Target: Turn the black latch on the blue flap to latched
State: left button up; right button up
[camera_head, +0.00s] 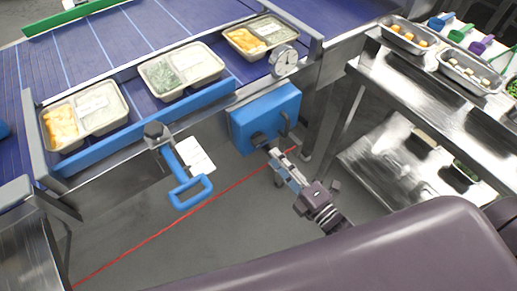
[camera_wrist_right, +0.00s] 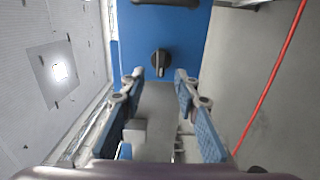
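The blue flap (camera_head: 250,112) hangs at the side of the conveyor frame in the head view, and fills the upper middle of the right wrist view (camera_wrist_right: 190,40). The black latch (camera_wrist_right: 161,60) is a round knob on the flap, its grip bar running up and down in the wrist view. My right gripper (camera_wrist_right: 158,78) is open, its two fingertips apart on either side below the latch, and nothing is between them. In the head view the right gripper (camera_head: 269,148) is close in front of the flap and partly covers the latch. My left gripper is not in view.
A black handle (camera_head: 285,123) is on the flap near the latch. A blue lever handle (camera_head: 190,192) hangs left of it. Trays of food (camera_head: 182,70) sit on the conveyor. A steel table (camera_head: 375,70) stands to the right. The floor below is open, with a red line (camera_head: 160,232).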

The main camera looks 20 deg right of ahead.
aim_at(262, 143)
jog(key=x, duration=0.7)
jog(key=shift+p, duration=0.35)
jog(key=shift+w+f, duration=0.1)
grip_shut()
